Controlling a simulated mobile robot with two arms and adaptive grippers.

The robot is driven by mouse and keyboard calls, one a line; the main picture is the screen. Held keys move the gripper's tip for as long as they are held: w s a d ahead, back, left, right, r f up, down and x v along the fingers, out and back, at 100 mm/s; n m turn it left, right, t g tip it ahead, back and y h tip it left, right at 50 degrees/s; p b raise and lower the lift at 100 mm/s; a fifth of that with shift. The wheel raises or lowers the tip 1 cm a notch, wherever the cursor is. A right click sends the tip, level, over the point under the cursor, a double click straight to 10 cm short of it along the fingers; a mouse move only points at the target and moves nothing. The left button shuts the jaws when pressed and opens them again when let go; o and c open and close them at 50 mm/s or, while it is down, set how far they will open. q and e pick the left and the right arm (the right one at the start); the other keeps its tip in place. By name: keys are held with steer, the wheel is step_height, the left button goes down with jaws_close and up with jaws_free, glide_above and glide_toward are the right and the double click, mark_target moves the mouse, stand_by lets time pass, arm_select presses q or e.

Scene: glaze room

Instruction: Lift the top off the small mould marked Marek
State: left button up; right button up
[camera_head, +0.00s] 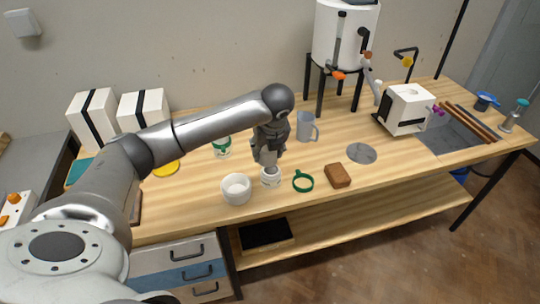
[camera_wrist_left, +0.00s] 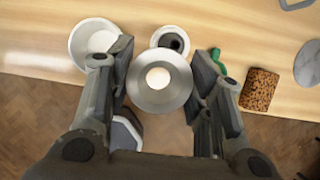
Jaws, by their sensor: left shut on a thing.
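My left gripper (camera_head: 270,166) is shut on a round grey piece with a pale centre, seen between the fingers in the left wrist view (camera_wrist_left: 161,85). A small white round mould (camera_head: 271,180) is just below the gripper on the bench. In the left wrist view this small mould (camera_wrist_left: 157,40) shows a dark round opening, partly covered by the held piece. A larger white round mould (camera_head: 236,190) with an open hollow stands to its left. I cannot read any name on either. My right gripper is not in view.
A grey mug (camera_head: 305,127) and a green-and-white jar (camera_head: 222,148) stand behind. A grey disc (camera_head: 361,153) lies farther right. The front bench edge is close.

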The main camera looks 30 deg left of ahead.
arm_select(q)
steer(key=s+d+r+b, duration=0.3)
steer(key=s+r, duration=0.1)
steer(key=s, duration=0.5)
steer(key=shift+d+r, duration=0.2)
steer(key=shift+r, duration=0.2)
